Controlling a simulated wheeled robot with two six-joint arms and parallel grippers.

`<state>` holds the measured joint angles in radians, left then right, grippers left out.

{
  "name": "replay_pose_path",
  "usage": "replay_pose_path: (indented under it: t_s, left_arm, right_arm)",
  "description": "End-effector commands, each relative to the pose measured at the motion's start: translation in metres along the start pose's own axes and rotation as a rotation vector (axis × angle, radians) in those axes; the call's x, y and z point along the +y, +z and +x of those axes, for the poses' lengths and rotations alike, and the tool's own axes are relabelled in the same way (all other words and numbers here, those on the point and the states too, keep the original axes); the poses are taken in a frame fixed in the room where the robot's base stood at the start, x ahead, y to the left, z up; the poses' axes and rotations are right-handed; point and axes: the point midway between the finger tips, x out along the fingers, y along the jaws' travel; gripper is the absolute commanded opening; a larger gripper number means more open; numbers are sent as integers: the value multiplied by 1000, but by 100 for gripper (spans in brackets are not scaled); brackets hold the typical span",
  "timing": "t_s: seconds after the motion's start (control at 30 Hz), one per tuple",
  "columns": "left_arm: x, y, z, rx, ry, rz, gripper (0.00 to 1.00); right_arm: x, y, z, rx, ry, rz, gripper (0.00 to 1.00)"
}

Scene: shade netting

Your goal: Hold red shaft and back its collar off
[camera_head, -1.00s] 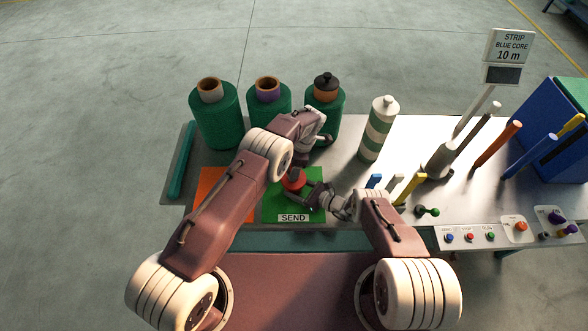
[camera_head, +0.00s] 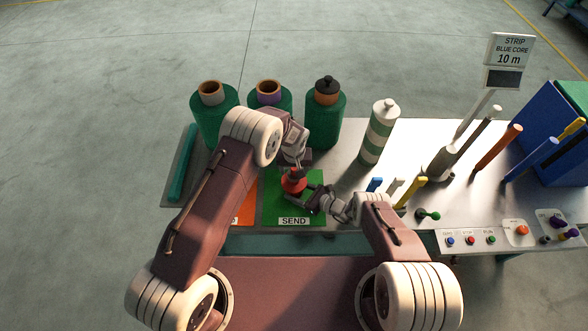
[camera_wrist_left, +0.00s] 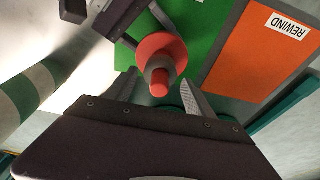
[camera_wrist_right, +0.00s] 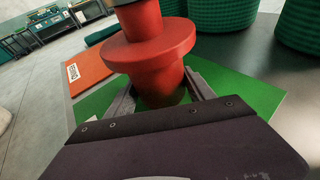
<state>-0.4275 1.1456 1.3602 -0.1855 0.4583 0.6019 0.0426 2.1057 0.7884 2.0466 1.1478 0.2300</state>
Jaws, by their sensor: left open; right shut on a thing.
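The red shaft (camera_head: 293,184) stands upright over the green SEND mat (camera_head: 285,212). In the right wrist view it has a wide red flange (camera_wrist_right: 150,50) with a thick red body below. My right gripper (camera_head: 305,194) is shut on that body, under the flange. A grey ring, apparently the collar (camera_wrist_left: 160,64), sits around the shaft above the flange; the shaft's red tip (camera_wrist_left: 159,88) sticks out past it. My left gripper (camera_wrist_left: 160,98) is open above the shaft, its fingers either side of the tip's line. In the head view its fingertips are partly hidden.
Three green rolls (camera_head: 324,119) stand behind, and a green-and-white striped bottle (camera_head: 379,132) to the right. An orange REWIND mat (camera_wrist_left: 265,55) lies beside the green one. Coloured rods (camera_head: 497,147), a sign post and a button panel (camera_head: 470,240) fill the right side.

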Motion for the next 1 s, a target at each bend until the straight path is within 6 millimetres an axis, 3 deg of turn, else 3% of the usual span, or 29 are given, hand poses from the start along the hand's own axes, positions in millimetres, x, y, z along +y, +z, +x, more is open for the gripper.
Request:
replay_pose_path:
  t_s: [0.27,0.6,0.83,0.87,1.0]
  left_arm:
    - [0,0,2,-1,-1,-1,62]
    - [0,5,23,-2,-1,-2,62]
    - [0,5,25,-1,-1,-2,62]
    - [0,5,25,-1,-1,-2,57]
    - [0,5,25,-1,-1,-2,18]
  right_arm:
    - [0,1,0,-1,0,-1,0]
    - [0,1,0,-1,0,-1,0]
    - [0,1,0,-1,0,-1,0]
    - [0,1,0,-1,0,-1,0]
    - [0,0,0,-1,0,-1,0]
